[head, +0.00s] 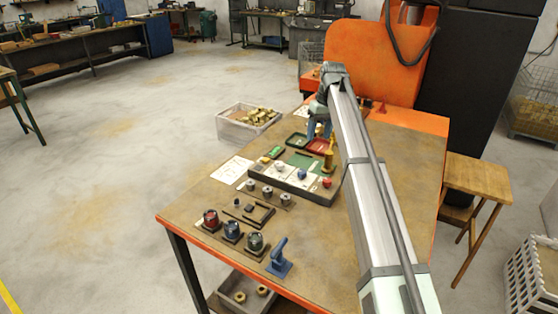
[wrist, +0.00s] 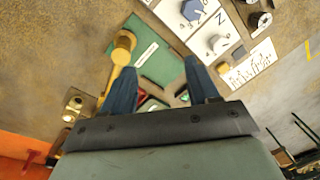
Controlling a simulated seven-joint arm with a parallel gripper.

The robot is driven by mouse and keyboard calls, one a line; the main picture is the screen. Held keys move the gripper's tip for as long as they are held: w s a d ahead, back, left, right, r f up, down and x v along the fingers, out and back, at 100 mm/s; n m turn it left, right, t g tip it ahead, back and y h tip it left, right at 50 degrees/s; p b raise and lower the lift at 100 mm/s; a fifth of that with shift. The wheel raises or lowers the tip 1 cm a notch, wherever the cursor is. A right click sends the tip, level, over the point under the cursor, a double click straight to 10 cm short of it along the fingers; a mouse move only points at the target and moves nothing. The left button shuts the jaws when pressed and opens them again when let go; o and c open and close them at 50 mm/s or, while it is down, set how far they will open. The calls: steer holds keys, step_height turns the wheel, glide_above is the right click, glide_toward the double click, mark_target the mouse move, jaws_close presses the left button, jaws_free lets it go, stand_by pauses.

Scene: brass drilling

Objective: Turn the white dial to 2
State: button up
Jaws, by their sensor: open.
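The console (head: 312,193) lies on the brown table with coloured knobs on white plates. The white dial (wrist: 220,45) shows in the wrist view on a white plate, to the right of and ahead of my fingers. A black mark like an N or a sideways 2 is printed beside it. In the head view the white dial (head: 279,167) is small, left of the blue knob (head: 302,174). Which mark it points to is too small to tell. My gripper (wrist: 160,68) is open and empty above the far side of the console, apart from the dial. It also shows in the head view (head: 319,129).
A brass lever (wrist: 123,48) stands left of my fingers. A red knob (head: 327,183) is at the console's right end. Green and red trays (head: 318,146) lie behind the console. Several grey knobs (head: 267,191) and a blue toggle (head: 280,258) are nearer the front.

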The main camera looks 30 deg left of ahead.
step_height(320, 180, up, 3)
steer(key=n+h, duration=0.1)
glide_above(280, 163)
steer(key=shift+t, duration=0.4)
steer(key=f, duration=1.3)
steer(key=shift+a+f, duration=0.2)
steer(key=shift+f, duration=0.15)
steer(key=c, duration=1)
steer(key=shift+c, duration=0.2)
steer(key=m, duration=1.1)
steer(key=shift+d, duration=0.15)
steer(key=shift+m, duration=0.4)
